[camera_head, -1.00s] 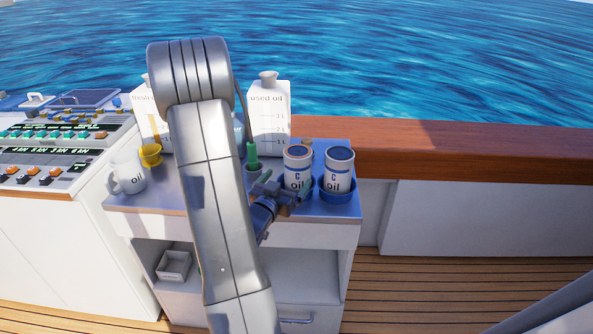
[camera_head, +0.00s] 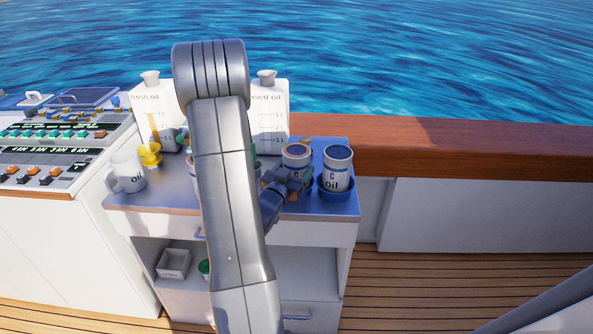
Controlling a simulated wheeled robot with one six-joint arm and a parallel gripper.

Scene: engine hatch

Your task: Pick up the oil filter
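Two white cylinders with dark tops and "oil" lettering, which look like oil filters, stand on the right part of the cabinet top. The left oil filter (camera_head: 297,154) has its lower part hidden by my gripper (camera_head: 292,179). The right oil filter (camera_head: 337,168) stands upright in a blue dish (camera_head: 337,192). My gripper is directly in front of the left filter, at its lower half. Its fingers are small and dark here, and I cannot tell whether they touch or hold the filter.
A white "oil" jug (camera_head: 127,172) and a yellow funnel (camera_head: 149,154) stand at the left of the cabinet top (camera_head: 165,200). Fresh oil (camera_head: 150,105) and used oil (camera_head: 270,110) canisters stand behind. My arm hides the middle. A wooden rail (camera_head: 430,152) runs to the right.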

